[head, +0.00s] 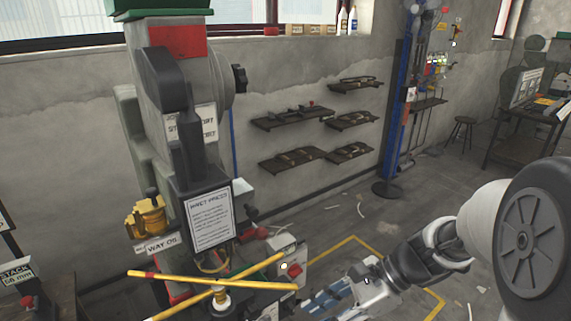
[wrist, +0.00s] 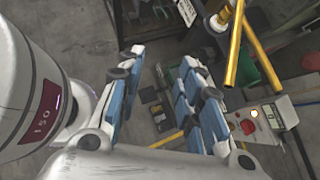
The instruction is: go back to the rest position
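My gripper (head: 335,298) is at the lower middle of the head view, beside the rivet press (head: 195,160) and to the right of its control box. In the wrist view my gripper (wrist: 160,62) shows two blue-padded fingers spread apart with nothing between them. The floor and some small dark items show through the gap. My arm comes in from the right in the head view. Part of the gripper is cut off by that view's bottom edge.
Crossed yellow bars (head: 250,273) stand out in front of the press. The control box (head: 291,262) with a red button is close to my gripper; it also shows in the wrist view (wrist: 254,123). Wall shelves (head: 290,117), a blue post (head: 396,110) and a stool (head: 461,130) are farther back. Open floor lies between.

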